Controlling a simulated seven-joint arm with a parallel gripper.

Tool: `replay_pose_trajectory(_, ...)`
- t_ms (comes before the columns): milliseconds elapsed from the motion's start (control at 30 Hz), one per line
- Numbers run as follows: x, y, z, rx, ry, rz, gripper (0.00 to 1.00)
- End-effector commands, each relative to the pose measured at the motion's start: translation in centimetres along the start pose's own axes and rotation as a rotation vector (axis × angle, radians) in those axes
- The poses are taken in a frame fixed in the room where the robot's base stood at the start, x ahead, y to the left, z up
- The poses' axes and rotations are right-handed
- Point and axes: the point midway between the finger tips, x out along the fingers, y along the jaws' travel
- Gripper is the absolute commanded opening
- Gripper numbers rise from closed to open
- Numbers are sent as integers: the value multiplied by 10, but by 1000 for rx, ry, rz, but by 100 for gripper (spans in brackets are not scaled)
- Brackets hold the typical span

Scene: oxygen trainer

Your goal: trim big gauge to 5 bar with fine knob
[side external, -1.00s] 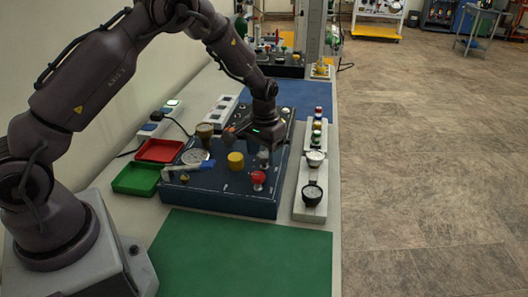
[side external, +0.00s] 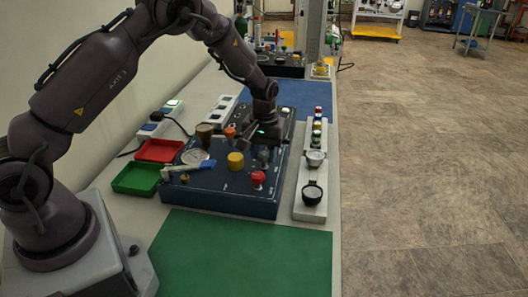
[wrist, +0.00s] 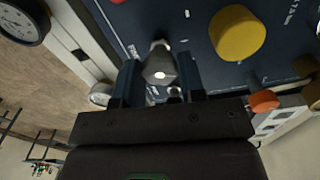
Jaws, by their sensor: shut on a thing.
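The dark blue panel box (side external: 222,203) stands on the bench. A large white round gauge (side external: 195,157) is at its left; its needle is too small to read. A small grey knob (side external: 263,157) stands right of the yellow knob (side external: 236,160). My gripper (side external: 258,146) is low over the panel's right part. In the wrist view, the grey knob (wrist: 159,66) is between the two fingers of my gripper (wrist: 160,70), which are shut on it. The yellow knob (wrist: 237,33) is apart at upper right.
A red mushroom button (side external: 258,177) is close in front of the grey knob. An orange knob (side external: 229,132) is behind left. A grey strip with small gauges (side external: 310,205) runs along the right. Red (side external: 160,150) and green (side external: 136,178) trays stand left. The green mat (side external: 240,260) is clear.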

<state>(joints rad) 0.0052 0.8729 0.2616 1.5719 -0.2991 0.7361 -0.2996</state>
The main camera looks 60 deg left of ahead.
Motion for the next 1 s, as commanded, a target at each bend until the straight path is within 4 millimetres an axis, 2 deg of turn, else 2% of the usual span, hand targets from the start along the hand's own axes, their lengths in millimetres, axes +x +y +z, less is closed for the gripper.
replay_pose_trajectory(367,0,0,0,-45,-1,0,13)
replay_pose_trajectory(400,0,0,0,-45,-1,0,44)
replay_pose_trajectory(500,0,0,0,-44,-1,0,63)
replay_pose_trajectory(800,-2,0,0,-43,0,1,63)
replay_pose_trajectory(933,-15,0,-1,-43,2,2,63)
replay_pose_trajectory(1000,-28,0,-1,-44,4,3,63)
